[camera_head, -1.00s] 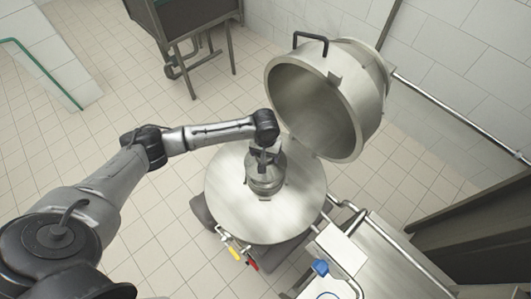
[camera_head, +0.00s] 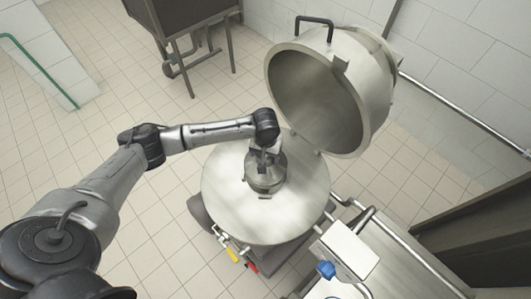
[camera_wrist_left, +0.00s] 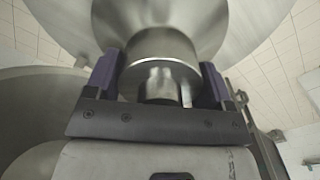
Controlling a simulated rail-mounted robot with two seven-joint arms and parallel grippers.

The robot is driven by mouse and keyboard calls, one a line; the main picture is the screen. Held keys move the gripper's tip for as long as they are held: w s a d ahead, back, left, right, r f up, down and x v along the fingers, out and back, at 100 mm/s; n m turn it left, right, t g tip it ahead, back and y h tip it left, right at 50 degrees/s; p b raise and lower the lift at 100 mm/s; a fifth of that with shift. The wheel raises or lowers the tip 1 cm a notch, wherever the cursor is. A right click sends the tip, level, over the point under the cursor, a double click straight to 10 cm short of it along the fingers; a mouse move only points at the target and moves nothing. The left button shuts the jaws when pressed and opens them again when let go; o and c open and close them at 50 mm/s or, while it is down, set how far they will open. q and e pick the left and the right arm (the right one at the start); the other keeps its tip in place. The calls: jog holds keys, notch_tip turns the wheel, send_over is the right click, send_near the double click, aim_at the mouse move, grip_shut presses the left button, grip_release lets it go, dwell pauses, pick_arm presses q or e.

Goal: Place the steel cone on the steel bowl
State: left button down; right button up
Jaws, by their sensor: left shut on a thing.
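The steel cone (camera_head: 265,183) is a small, round, stepped metal piece. My left gripper (camera_head: 264,160) is shut on it from above. In the left wrist view the cone (camera_wrist_left: 160,48) sits upright between the two dark fingers of the gripper (camera_wrist_left: 158,78). The steel bowl (camera_head: 230,213) is the wide, round, shiny surface directly below the cone; it also shows in the left wrist view (camera_wrist_left: 58,22). The cone is over the bowl's middle, a little toward its far side. I cannot tell whether they touch. The cone's top is partly hidden by my gripper.
A large hollow steel hood (camera_head: 376,95) with a black handle (camera_head: 315,22) stands tilted open behind the bowl, close to my wrist. A steel bench (camera_head: 390,265) with a blue knob (camera_head: 326,269) is at right front. A dark cart (camera_head: 190,18) stands farther back. Tiled floor is clear at left.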

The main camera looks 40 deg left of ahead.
pick_arm(q)
jog(key=shift+f, duration=0.5)
dwell(0.4)
jog(key=shift+c, duration=0.6)
grip_release()
jog(key=shift+o, duration=0.6)
jog(key=shift+f, duration=0.15)
